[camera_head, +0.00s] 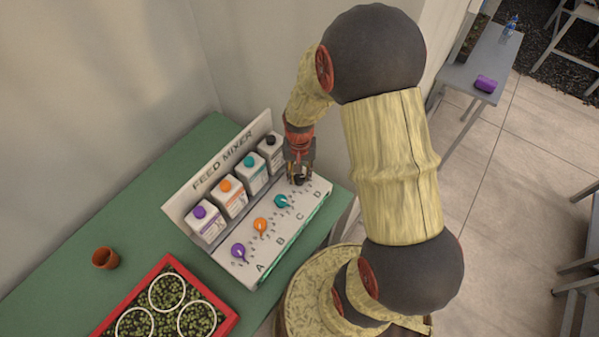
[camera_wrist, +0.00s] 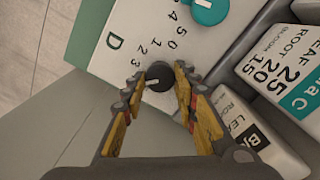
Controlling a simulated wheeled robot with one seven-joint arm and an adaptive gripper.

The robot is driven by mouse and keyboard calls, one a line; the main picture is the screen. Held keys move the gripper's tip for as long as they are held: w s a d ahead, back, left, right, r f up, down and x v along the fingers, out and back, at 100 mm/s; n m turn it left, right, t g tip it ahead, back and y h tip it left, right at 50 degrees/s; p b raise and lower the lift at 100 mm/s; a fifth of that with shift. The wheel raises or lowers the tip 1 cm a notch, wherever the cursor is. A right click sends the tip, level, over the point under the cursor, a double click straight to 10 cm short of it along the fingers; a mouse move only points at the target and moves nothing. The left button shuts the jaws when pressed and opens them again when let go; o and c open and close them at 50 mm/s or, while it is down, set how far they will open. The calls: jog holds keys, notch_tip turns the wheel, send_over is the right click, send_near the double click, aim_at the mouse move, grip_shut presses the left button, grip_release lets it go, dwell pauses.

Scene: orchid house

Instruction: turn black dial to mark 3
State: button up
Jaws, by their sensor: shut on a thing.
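The black dial (camera_wrist: 160,78) is on the panel of the feed mixer (camera_head: 262,236), beside the letter D. It also shows in the head view (camera_head: 300,180), partly covered by my gripper. My gripper (camera_wrist: 159,81) is shut on the black dial, one finger on each side of it. The dial's white pointer line faces the left finger in the wrist view. Marks 0, 1, 2 and 3 are readable above and left of the dial. The finger hides the scale at the pointer's tip, so I cannot tell the exact mark.
Teal (camera_head: 281,201), orange (camera_head: 261,225) and purple (camera_head: 238,250) dials sit along the same panel. A terracotta pot (camera_head: 105,258) and a red tray (camera_head: 232,321) of seedlings are on the green table (camera_head: 60,270).

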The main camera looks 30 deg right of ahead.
aim_at(299, 177)
jog(key=m+p, duration=0.1)
jog(key=m, duration=0.4)
jog(key=shift+m, duration=0.3)
dwell(0.4)
jog(key=o, duration=1.2)
jog(key=shift+c, duration=0.2)
notch_tip(299, 177, up, 12)
